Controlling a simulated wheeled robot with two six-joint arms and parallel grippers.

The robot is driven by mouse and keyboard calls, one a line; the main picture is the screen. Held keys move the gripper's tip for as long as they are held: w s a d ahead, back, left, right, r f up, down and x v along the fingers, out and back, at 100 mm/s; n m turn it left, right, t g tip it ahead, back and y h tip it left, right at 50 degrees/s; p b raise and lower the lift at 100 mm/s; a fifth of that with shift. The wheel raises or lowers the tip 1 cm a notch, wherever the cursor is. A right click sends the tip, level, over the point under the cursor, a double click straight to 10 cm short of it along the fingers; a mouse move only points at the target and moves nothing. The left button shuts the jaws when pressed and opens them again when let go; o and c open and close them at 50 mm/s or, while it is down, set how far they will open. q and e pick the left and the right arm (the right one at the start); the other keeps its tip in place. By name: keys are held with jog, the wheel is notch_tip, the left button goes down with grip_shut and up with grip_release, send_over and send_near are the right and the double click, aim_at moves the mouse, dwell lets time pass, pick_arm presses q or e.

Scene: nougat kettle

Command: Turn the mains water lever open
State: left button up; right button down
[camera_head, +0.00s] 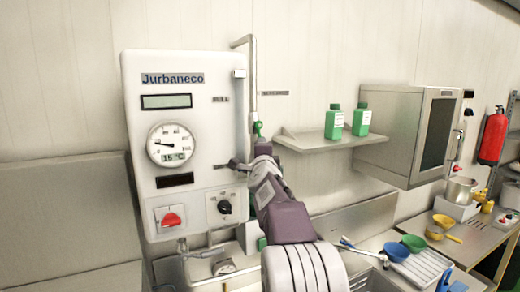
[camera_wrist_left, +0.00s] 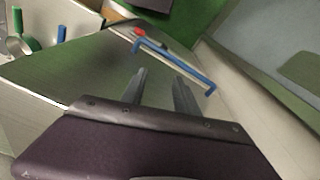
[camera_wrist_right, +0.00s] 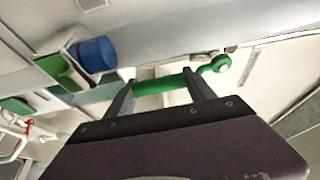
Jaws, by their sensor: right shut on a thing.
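The green mains water lever (camera_head: 258,128) is on the vertical pipe (camera_head: 252,80) at the right side of the white control box (camera_head: 190,140). In the head view it points up, with its lower part hidden by my right gripper (camera_head: 262,146). In the right wrist view the green lever (camera_wrist_right: 160,86) lies across between both fingertips, with its round pivot end (camera_wrist_right: 220,63) to the right. My right gripper (camera_wrist_right: 165,92) is shut on it. My left gripper (camera_wrist_left: 162,88) shows only in the left wrist view, open and empty above a metal surface.
A wall shelf (camera_head: 315,141) with green bottles (camera_head: 334,121) and a steel cabinet (camera_head: 410,135) stand to the right of the lever. The box carries a gauge (camera_head: 170,146) and a red switch (camera_head: 171,219). A blue-edged tool (camera_wrist_left: 172,65) lies ahead of my left gripper.

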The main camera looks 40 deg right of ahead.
jog(key=shift+a, duration=0.15)
dwell(0.3)
jog(key=shift+c, duration=1.6)
grip_release()
jog(key=shift+w, duration=0.1)
jog(key=v, duration=0.9)
jog(key=shift+b, duration=0.45)
jog(key=shift+f, duration=0.1)
